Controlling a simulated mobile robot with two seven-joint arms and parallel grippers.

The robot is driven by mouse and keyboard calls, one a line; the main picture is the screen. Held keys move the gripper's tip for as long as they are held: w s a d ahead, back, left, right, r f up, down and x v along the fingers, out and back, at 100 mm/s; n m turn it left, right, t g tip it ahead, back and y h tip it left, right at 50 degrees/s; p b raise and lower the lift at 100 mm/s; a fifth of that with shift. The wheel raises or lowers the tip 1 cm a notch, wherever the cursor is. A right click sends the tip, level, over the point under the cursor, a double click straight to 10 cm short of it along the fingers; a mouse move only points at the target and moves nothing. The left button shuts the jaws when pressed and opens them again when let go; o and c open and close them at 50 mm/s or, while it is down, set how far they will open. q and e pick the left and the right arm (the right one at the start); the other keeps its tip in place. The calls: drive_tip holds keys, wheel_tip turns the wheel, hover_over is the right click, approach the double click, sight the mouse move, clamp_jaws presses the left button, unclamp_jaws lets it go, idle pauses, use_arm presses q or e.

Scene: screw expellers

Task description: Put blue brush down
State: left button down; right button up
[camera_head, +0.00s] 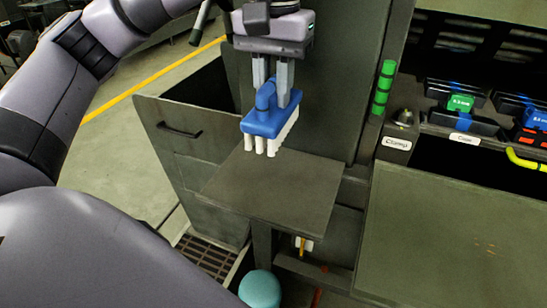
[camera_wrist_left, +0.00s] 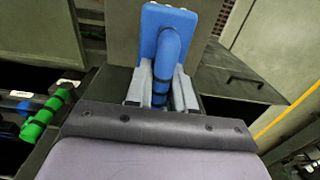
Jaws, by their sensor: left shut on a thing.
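The blue brush (camera_head: 262,122) has a blue body with a curved handle and white bristles pointing down. My left gripper (camera_head: 272,88) is shut on its handle from above. The brush is upright over the back part of a small flat grey shelf (camera_head: 285,190). I cannot tell whether the bristles touch the shelf. In the left wrist view the brush (camera_wrist_left: 168,45) sits between the two fingers (camera_wrist_left: 161,92), its handle toward me, and its bristles are hidden. My right gripper is in neither view.
A bench (camera_head: 460,235) is at the right, with green and blue labelled devices (camera_head: 460,102) behind it. A green ribbed handle (camera_head: 383,88) stands beside the panel. An open bin (camera_head: 190,130) is left of the shelf. A teal round object (camera_head: 260,289) is below. The shelf's front is clear.

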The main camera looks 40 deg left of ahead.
use_arm(q)
wheel_tip(320, 180, down, 7)
drive_tip(key=shift+r+b, duration=0.15)
drive_tip(key=shift+b, duration=0.3)
wheel_tip(320, 180, down, 5)
drive_tip(key=shift+f, duration=0.1)
drive_tip(key=shift+f, duration=0.2)
drive_tip(key=c, duration=1)
unclamp_jaws()
drive_tip(key=shift+r, duration=0.1)
drive_tip(key=shift+r, duration=0.15)
wheel_tip(320, 180, up, 12)
drive_tip(key=shift+p, duration=0.75)
